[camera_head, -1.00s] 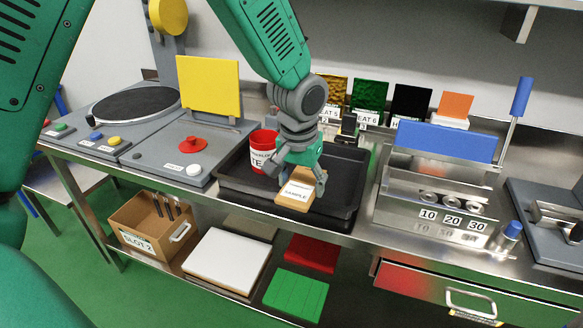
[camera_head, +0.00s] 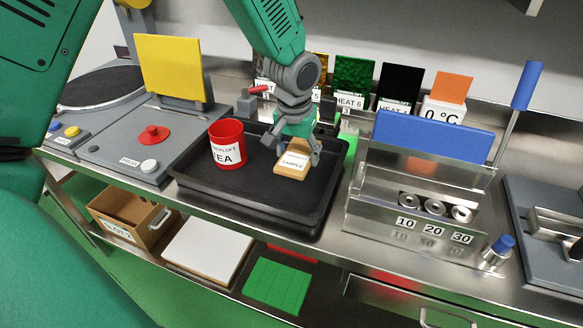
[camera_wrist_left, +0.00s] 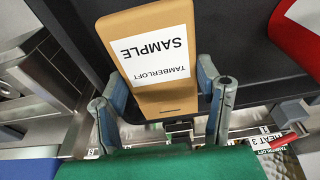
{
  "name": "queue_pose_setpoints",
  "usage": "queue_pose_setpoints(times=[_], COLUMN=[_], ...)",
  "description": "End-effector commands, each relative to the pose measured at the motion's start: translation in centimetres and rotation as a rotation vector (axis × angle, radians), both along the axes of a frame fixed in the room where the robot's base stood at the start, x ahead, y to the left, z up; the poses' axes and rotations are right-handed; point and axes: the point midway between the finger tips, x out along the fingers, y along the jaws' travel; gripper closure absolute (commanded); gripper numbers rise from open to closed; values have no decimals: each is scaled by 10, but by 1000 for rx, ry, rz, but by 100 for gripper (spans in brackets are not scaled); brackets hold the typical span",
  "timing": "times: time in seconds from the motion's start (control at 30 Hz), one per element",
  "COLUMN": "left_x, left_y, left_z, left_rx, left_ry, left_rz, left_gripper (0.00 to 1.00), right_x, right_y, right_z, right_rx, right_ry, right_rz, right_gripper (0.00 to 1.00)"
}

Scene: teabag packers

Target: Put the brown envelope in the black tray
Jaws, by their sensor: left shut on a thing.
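The brown envelope (camera_head: 291,172) has a white SAMPLE label and shows close up in the left wrist view (camera_wrist_left: 155,99). My left gripper (camera_head: 294,157) is shut on it, with one finger at each side in the left wrist view (camera_wrist_left: 165,88). The envelope is over the right part of the black tray (camera_head: 245,212); whether it touches the tray floor I cannot tell. The red TEA mug (camera_head: 227,130) stands in the tray's left part, apart from the envelope. My right gripper is not in view.
Left of the tray is a grey unit with a red knob (camera_head: 151,134) and a yellow panel (camera_head: 168,68). Right of it stands a metal unit with a blue panel (camera_head: 434,136). Several coloured heat plates line the back. The tray's middle floor is clear.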

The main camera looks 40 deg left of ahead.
Motion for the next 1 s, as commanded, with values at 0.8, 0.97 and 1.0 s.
queue_pose_setpoints(times=[0.8, 0.97, 1.0], left_x=[2, 2, 2], left_y=[1, 3, 3], left_z=[-59, -59, -59], left_rx=[0, -3, -3], left_ry=[2, 0, 0], left_rz=[0, 2, 2], left_gripper=[65, 21, 21], right_x=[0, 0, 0], right_y=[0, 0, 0], right_z=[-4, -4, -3], right_rx=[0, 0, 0], right_ry=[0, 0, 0], right_rz=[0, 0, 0], right_gripper=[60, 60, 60])
